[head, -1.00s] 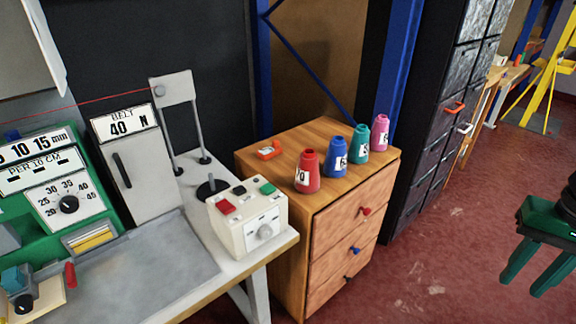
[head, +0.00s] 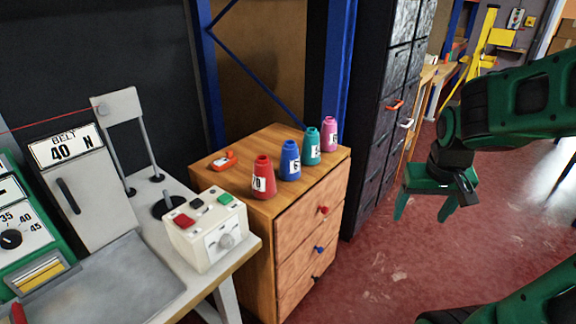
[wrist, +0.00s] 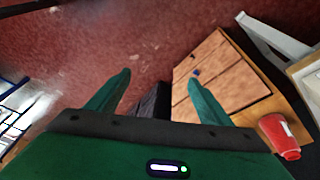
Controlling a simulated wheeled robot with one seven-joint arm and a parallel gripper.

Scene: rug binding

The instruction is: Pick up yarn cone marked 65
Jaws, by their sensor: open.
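Several yarn cones stand upright in a row on the wooden drawer cabinet (head: 262,205). The red cone (head: 264,178) is marked 70. The blue cone (head: 290,160) has a label starting with 6; its second digit is not clear. The teal cone (head: 312,147) has a label I cannot read. The pink cone (head: 330,134) at the far end also seems to start with 6. My gripper (head: 424,210) is open and empty, right of the cabinet over the floor, apart from all cones. In the wrist view my gripper (wrist: 160,80) points toward floor and cabinet; the red cone (wrist: 280,136) shows at right.
A small orange object (head: 224,160) lies on the cabinet behind the red cone. A control box (head: 208,232) stands on the bench left of the cabinet. Dark tall drawers (head: 395,110) stand behind at right. The red floor (head: 385,270) in front is clear.

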